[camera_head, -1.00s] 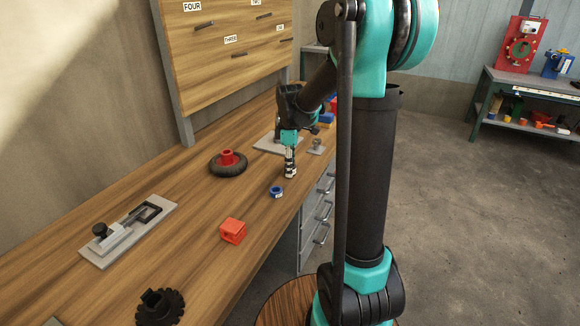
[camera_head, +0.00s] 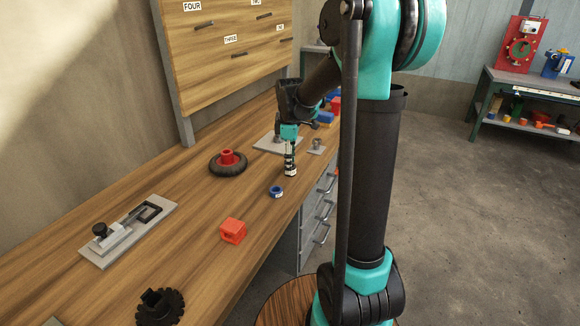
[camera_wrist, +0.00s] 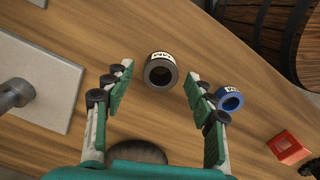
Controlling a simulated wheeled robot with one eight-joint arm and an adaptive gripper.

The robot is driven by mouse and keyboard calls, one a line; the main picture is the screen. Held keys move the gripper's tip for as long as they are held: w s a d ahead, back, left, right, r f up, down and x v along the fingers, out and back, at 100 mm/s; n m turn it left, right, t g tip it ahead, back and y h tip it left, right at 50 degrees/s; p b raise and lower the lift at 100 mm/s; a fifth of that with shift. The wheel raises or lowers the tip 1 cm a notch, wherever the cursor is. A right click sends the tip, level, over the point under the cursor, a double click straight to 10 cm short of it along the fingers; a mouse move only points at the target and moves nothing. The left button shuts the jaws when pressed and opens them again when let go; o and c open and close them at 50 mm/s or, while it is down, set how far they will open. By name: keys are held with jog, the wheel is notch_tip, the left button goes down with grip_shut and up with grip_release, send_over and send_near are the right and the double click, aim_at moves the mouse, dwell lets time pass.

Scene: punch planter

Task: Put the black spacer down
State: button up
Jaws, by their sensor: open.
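The black spacer (camera_wrist: 161,71) is a short dark ring with a white label band. In the wrist view it stands on the wooden bench with its open hole facing the camera. My gripper (camera_wrist: 158,74) is open. Its two green-padded fingers are spread left and right of the spacer, with a visible gap on both sides. In the head view my gripper (camera_head: 290,148) points down near the bench's right edge, and the spacer at its tips is too small there to make out well.
A blue ring (camera_head: 276,192) and a red block (camera_head: 233,231) lie nearby. A tyre with a red hub (camera_head: 228,163) sits to the left. A grey plate (camera_wrist: 38,75) with a metal peg is beside the gripper. Clamp plate (camera_head: 128,232) and black gear (camera_head: 160,307) lie farther off.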

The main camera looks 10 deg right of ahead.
notch_tip(320, 180, up, 10)
jog(key=shift+r, duration=0.15)
